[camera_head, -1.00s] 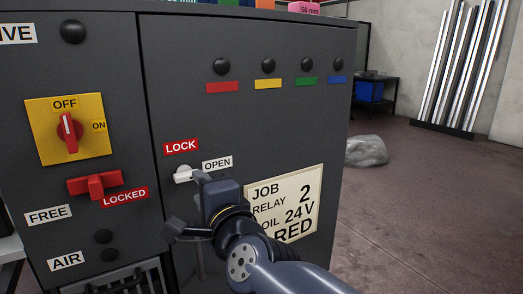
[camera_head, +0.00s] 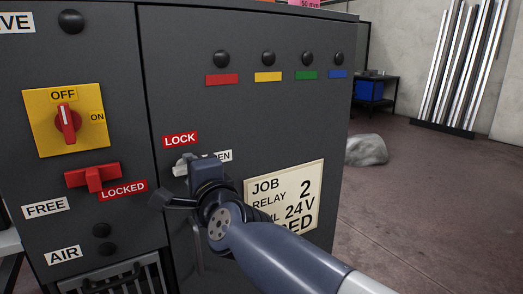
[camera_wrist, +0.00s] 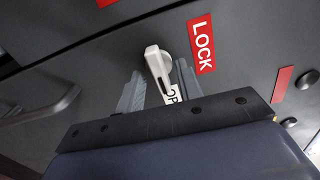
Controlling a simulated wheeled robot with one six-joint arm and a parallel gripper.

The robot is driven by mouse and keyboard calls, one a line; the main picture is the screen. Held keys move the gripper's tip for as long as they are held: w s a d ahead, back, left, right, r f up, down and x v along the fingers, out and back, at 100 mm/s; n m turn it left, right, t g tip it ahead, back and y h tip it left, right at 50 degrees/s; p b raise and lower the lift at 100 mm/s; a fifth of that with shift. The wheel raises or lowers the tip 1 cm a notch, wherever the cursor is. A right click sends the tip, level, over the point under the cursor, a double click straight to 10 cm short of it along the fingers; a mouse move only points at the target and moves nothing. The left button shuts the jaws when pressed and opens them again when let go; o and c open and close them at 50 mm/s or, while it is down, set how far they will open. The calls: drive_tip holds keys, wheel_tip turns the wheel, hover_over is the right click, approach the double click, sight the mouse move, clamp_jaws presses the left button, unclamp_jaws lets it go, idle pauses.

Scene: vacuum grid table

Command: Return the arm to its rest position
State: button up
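My gripper (camera_wrist: 158,72) is open in the wrist view. Its two grey fingers stand apart on either side of a white latch handle (camera_wrist: 157,62), with visible gaps. The handle also shows in the head view (camera_head: 181,166), below the red LOCK label (camera_head: 180,140), on the dark cabinet door. It points toward the OPEN label (camera_head: 225,156), which my gripper partly covers. My arm (camera_head: 270,250) reaches in from the lower right and hides the fingertips in the head view.
A job card (camera_head: 290,185) on the door is partly behind my arm. Left are a red rotary switch (camera_head: 67,123) and a red slide handle (camera_head: 92,178) by the LOCKED label. A long door handle (camera_wrist: 40,108) shows in the wrist view. Open floor lies right.

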drive_tip(key=shift+w+a+r+n+p, duration=0.1)
drive_tip(key=shift+n+p, duration=1.4)
drive_tip(key=shift+n, duration=0.5)
drive_tip(key=shift+r+n+p, duration=0.1)
drive_tip(key=shift+n+p, duration=1.4)
drive_tip(key=shift+n, duration=0.5)
drive_tip(key=shift+f, duration=0.1)
